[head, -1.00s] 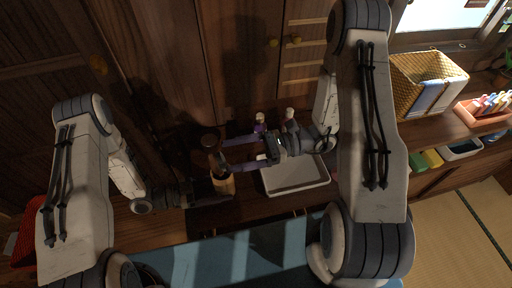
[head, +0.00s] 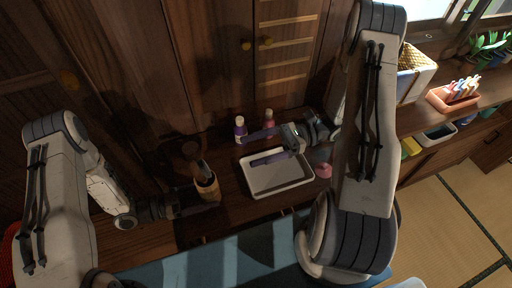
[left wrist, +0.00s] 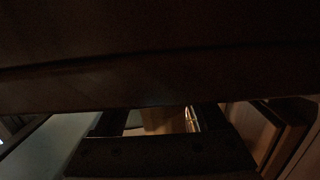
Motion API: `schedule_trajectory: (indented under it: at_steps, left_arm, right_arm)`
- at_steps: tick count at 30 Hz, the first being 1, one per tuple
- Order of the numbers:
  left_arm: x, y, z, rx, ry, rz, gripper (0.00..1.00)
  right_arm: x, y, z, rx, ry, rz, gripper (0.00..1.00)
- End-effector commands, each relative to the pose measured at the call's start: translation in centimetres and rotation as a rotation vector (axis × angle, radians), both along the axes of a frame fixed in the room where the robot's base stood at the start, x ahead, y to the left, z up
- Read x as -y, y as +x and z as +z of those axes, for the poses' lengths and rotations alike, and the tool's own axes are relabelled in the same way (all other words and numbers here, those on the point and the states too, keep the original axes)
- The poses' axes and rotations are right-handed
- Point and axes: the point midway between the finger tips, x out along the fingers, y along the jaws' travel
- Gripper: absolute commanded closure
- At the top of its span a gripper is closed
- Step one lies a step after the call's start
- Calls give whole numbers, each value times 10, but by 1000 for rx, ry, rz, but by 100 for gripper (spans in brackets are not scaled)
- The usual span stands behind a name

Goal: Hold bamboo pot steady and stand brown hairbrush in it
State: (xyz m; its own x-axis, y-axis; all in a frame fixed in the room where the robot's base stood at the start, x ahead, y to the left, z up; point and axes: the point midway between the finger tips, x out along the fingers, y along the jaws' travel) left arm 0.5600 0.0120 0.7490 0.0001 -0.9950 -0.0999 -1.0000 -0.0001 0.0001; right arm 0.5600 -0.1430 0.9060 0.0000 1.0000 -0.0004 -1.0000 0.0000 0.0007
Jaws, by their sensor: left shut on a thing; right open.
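The bamboo pot (head: 208,190) stands on the wooden counter, left of the white tray. My left gripper (head: 203,194) is shut on it from the left; the left wrist view shows a tan part of the pot (left wrist: 163,120) between the dark fingers. The brown hairbrush (head: 200,168) stands in the pot with its dark head up, leaning slightly left; its lower end is hidden inside.
The white tray (head: 273,193) lies below my right gripper. A purple bottle (head: 240,130) and a pink bottle (head: 269,122) stand behind it, near the cabinet doors. A pink object (head: 323,171) is right of the tray. A basket and an orange holder (head: 453,98) stand further right.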

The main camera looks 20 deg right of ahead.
Motion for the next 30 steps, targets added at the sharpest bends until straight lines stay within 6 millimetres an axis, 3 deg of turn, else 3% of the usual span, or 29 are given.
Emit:
schedule_trajectory:
  at_steps: [11,12,14,23,30]
  left_arm:
    - [0,0,0,0,0,0,57]
    - [0,0,0,0,0,0,22]
    - [0,0,0,0,0,0,0]
    - [-3,0,0,0,0,1,0]
    - [-41,2,4,2,1,9,0]
  right_arm:
    - [0,0,0,0,0,0,16]
    - [0,0,0,0,0,0,16]
    - [0,0,0,0,0,0,16]
    - [0,0,0,0,0,0,16]
    - [0,0,0,0,0,0,16]
